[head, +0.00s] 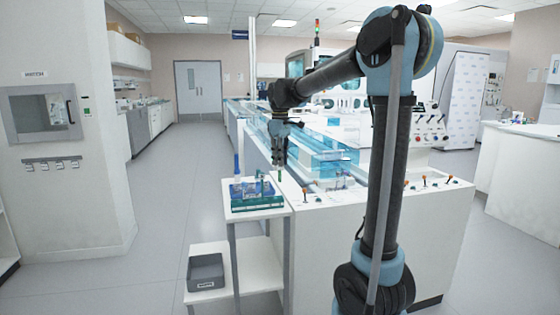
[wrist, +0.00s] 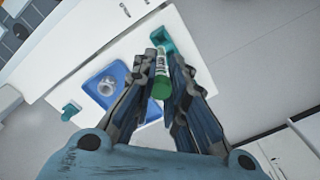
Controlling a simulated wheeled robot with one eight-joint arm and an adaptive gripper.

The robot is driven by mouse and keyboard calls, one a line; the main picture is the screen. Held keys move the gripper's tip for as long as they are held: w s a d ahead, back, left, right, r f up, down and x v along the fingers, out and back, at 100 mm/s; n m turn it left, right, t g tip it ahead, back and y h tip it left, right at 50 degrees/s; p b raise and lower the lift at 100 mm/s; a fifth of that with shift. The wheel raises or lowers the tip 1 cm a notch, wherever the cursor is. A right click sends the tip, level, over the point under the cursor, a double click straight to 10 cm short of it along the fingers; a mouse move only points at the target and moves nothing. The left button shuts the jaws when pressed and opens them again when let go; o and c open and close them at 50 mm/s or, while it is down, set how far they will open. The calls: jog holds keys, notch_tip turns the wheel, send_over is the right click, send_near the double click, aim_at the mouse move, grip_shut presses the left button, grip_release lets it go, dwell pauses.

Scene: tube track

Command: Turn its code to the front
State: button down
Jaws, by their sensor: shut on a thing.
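My gripper (wrist: 161,66) is shut on a tube (wrist: 161,84) with a green cap and a white label. The cap end points toward the wrist camera. Dark marks show on the label, but they are too small to tell whether they are the code. In the head view my gripper (head: 279,158) hangs downward above the back right of a small white side table (head: 279,210).
A blue tray (wrist: 94,72) with a silver round part (wrist: 107,86) lies beside the tube in the wrist view. Teal holders stand near it (wrist: 70,110) and behind the tube (wrist: 163,40). A white machine bench (head: 370,225) with small levers stands right of the table.

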aim_at(280, 181)
jog(key=shift+f, duration=4.6)
jog(key=m, duration=1.1)
jog(key=shift+d+m, duration=0.1)
jog(key=shift+m, duration=0.3)
jog(key=shift+f, duration=0.15)
jog(key=c, duration=1.5)
grip_release()
jog(key=shift+c, duration=0.2)
